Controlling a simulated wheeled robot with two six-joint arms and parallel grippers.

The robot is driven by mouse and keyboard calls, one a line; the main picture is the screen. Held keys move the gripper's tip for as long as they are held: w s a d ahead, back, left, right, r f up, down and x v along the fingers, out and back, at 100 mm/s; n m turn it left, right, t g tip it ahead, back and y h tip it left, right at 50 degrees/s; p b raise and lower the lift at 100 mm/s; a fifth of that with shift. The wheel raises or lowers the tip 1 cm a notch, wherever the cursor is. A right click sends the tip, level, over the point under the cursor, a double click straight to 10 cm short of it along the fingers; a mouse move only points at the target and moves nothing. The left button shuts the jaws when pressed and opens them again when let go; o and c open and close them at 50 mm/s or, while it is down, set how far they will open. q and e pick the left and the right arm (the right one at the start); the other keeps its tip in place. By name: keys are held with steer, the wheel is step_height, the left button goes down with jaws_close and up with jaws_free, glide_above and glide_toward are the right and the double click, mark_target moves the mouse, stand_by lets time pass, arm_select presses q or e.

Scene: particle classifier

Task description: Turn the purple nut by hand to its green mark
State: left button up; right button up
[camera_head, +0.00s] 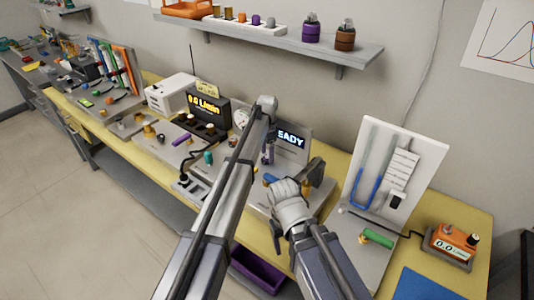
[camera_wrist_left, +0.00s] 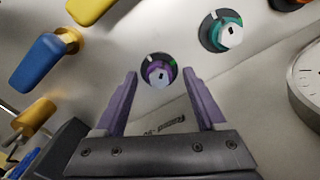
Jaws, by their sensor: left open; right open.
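The purple nut (camera_wrist_left: 159,75) shows in the left wrist view, on a pale panel in a dark round recess, with a light centre piece. A small green mark (camera_wrist_left: 173,65) is at the upper right of its rim. My left gripper (camera_wrist_left: 161,84) is open, its two purple fingers pointing at the nut, one on each side in the picture. I cannot tell whether they touch it. In the head view my left gripper (camera_head: 268,154) is at the bench device, and the nut is hidden behind my arm. My right gripper (camera_head: 313,178) is open, lower and to the right.
A round gauge (camera_wrist_left: 310,82) is at the right edge. Blue and yellow handles (camera_wrist_left: 38,62) are at the left. A white upright board (camera_head: 390,165) stands right of my right gripper.

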mark_target(267, 155)
arm_select(q)
steer(key=shift+r, duration=0.15)
step_height(267, 155, up, 8)
steer(key=p, duration=0.8)
steer(key=shift+f, duration=0.2)
steer(key=shift+a, duration=0.1)
